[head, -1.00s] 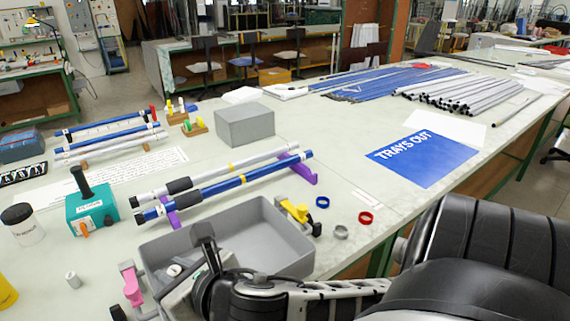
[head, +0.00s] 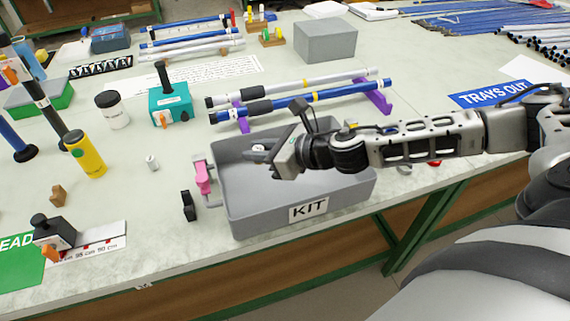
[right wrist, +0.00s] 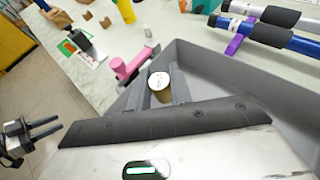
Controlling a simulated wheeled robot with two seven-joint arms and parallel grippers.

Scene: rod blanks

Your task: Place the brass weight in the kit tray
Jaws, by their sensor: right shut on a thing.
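The kit tray (head: 262,218) is a grey open bin with a KIT label on its front wall, near the table's front edge. My right gripper (head: 262,150) is over the tray's left part. It is shut on the brass weight, a short cylinder with a pale round top (right wrist: 159,80) and a brownish side. In the right wrist view the weight sits between the two fingers (right wrist: 160,93). Whether it touches the tray floor I cannot tell. My left gripper (right wrist: 47,128) shows at the left of the right wrist view, its fingers apart and empty.
A pink clamp (head: 203,178) is at the tray's left wall. A small pale cylinder (head: 151,162), a yellow bottle (head: 85,154) and a teal box (head: 170,105) stand to the left. Blue and white rods (head: 300,100) lie on purple supports behind the tray.

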